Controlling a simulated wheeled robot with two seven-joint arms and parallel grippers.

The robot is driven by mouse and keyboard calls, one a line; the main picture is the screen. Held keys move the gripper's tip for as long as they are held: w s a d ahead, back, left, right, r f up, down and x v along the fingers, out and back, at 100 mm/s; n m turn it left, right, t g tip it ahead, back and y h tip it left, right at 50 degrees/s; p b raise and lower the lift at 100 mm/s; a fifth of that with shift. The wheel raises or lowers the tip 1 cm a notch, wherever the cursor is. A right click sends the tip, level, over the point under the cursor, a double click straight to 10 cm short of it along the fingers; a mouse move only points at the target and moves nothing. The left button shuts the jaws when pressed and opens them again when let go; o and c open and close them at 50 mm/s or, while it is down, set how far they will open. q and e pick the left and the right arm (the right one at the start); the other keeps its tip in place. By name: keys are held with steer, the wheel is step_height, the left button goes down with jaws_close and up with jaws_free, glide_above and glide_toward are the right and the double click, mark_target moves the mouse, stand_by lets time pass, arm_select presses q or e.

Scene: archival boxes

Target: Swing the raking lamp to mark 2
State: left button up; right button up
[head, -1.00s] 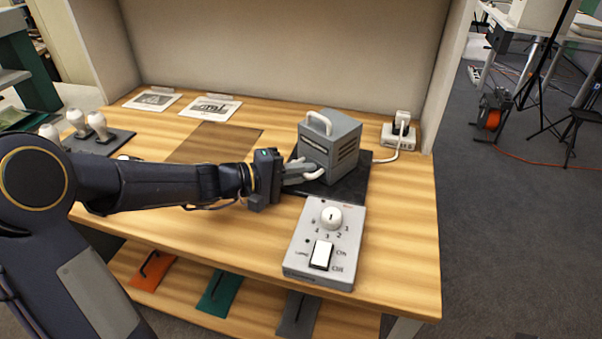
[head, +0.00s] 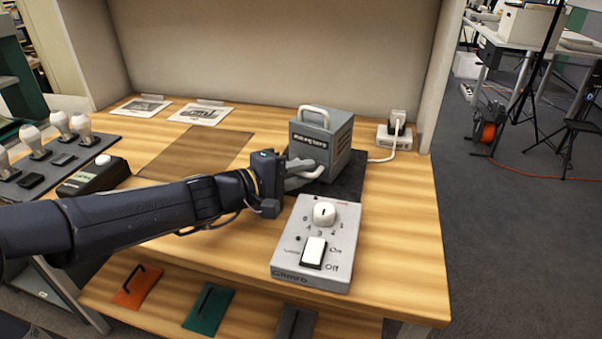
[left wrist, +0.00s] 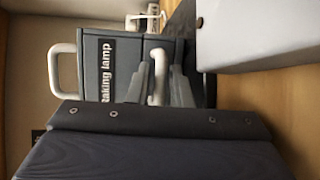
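The raking lamp (head: 318,143) is a grey box with a white carrying handle on top, standing upright on a dark mat (head: 350,182). Its label reads "raking lamp" in the left wrist view (left wrist: 107,70). A short white bar (left wrist: 158,75) sticks out of the lamp's lower part. My left gripper (head: 312,172) has its fingers on either side of this bar and looks closed on it; the fingers also show in the left wrist view (left wrist: 165,88). Any marks under or around the lamp are hidden or unreadable. My right gripper is out of view.
A grey control box (head: 313,245) with a numbered white dial and a rocker switch stands in front of the lamp. A white socket block (head: 395,137) with a cable is at right. Several stamps, a brown mat (head: 200,155) and two prints lie at left.

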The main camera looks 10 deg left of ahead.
arm_select(q)
steer(key=p+v, duration=0.1)
steer(key=v, duration=0.6)
steer(key=shift+r, duration=0.1)
steer(key=shift+s+a, duration=0.25)
steer(key=shift+s, duration=0.1)
